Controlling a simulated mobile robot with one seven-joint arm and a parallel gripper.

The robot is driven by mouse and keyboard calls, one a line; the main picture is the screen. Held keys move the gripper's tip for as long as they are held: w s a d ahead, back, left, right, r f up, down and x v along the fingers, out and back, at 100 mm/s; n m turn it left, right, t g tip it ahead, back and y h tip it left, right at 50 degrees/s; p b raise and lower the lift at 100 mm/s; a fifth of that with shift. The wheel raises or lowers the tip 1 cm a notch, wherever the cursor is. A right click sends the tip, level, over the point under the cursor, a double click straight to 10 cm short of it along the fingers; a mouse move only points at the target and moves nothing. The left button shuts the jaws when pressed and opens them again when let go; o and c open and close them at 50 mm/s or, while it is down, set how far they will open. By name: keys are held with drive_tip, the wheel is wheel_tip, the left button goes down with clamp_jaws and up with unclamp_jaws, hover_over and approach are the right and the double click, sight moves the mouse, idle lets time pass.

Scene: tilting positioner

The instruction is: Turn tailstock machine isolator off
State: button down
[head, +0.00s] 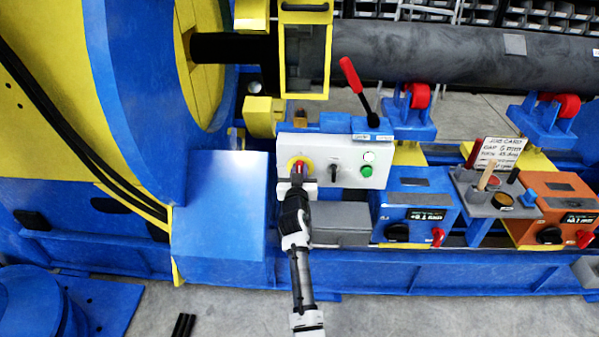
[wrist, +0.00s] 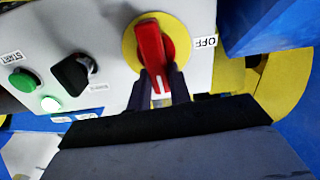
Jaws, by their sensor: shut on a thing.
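The isolator is a red rotary handle (wrist: 152,50) on a yellow round plate (wrist: 181,42), set in a white control panel (wrist: 105,25). In the wrist view an OFF label (wrist: 205,42) sits to the right of the plate. The handle stands nearly upright in that view, with a white mark at its lower end. My gripper (wrist: 158,88) is shut on the handle's lower end, one dark finger on each side. In the head view the yellow plate (head: 292,162) shows at the panel's left end, with my gripper (head: 297,181) reaching it from below.
A black selector knob (wrist: 75,72), a green button (wrist: 25,80) and a lit lamp (wrist: 50,104) share the panel. A red-handled lever (head: 351,75) stands above it. A grey box (head: 341,222) and a blue box (head: 415,205) with its own red switch sit below and right.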

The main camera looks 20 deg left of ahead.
drive_tip(key=n, duration=0.4)
drive_tip(key=shift+s+a+f+n+b, duration=0.15)
drive_tip(key=shift+a+n+b, duration=0.15)
drive_tip(key=shift+a+b, duration=0.05)
drive_tip(key=shift+s+a+f+n+p, duration=0.1)
drive_tip(key=shift+a+f+n+p, duration=0.15)
drive_tip(key=shift+n, duration=1.9)
drive_tip(key=shift+a+f+n+p, duration=0.1)
drive_tip(key=shift+f+n+p, duration=0.2)
drive_tip(key=shift+n, duration=1.8)
drive_tip(key=shift+s+a+f+n+p, duration=0.1)
drive_tip(key=shift+a+f+n+p, duration=0.15)
drive_tip(key=shift+n, duration=1.9)
drive_tip(key=shift+f, duration=0.1)
drive_tip(key=c, duration=1.3)
unclamp_jaws()
